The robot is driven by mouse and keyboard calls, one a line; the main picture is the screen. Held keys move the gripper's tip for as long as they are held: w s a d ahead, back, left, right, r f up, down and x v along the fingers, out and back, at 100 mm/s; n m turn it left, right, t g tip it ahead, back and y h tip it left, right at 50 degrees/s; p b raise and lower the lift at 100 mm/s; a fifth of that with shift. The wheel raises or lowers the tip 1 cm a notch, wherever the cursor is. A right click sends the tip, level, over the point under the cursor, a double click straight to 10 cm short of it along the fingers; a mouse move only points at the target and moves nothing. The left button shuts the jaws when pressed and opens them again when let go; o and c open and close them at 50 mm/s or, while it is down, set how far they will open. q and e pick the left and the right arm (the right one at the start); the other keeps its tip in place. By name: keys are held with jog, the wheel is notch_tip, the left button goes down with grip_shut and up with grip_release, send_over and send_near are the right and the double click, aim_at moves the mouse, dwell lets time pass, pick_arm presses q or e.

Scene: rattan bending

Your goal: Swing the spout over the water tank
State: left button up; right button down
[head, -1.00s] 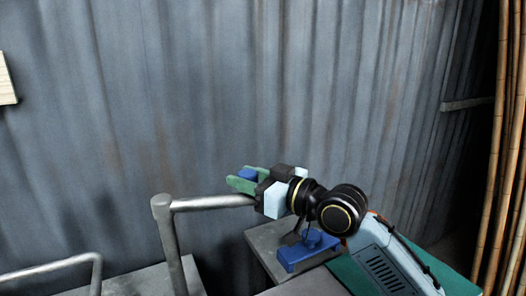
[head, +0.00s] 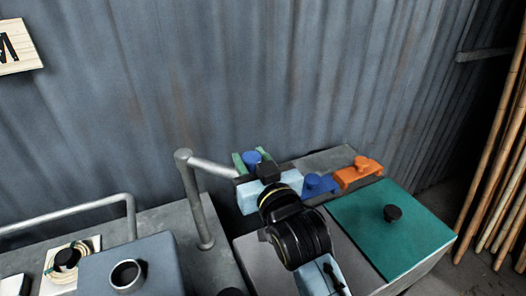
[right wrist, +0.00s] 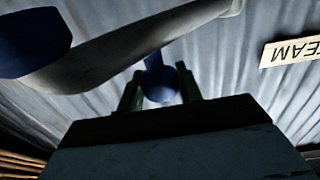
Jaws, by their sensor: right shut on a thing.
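The spout is a grey pipe (head: 196,200) with an upright post and an arm slanting right and slightly down from its top. A blue knob (head: 252,156) is at the arm's far end. My right gripper (head: 250,161) has its green fingers on both sides of this knob, shut on it. In the right wrist view the knob (right wrist: 161,89) sits between the fingers, with the grey pipe (right wrist: 120,50) crossing above. A blue-grey box (head: 150,262) with a round port stands lower left; I cannot tell whether it is the water tank. My left gripper is not in view.
A blue clamp-like block (head: 318,184) and an orange one (head: 358,170) lie right of my gripper. A teal lid (head: 395,232) with a black knob is further right. A bent grey pipe (head: 70,212) stands left. Bamboo poles (head: 495,170) lean at the right.

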jog(key=shift+s+a, duration=0.1)
jog(key=shift+s, duration=0.1)
dwell(0.3)
jog(key=c, duration=1)
grip_release()
jog(key=shift+o, duration=0.2)
jog(key=b+v, duration=0.1)
jog(key=v, duration=1.2)
jog(key=shift+s+b, duration=0.25)
jog(key=shift+b, duration=0.15)
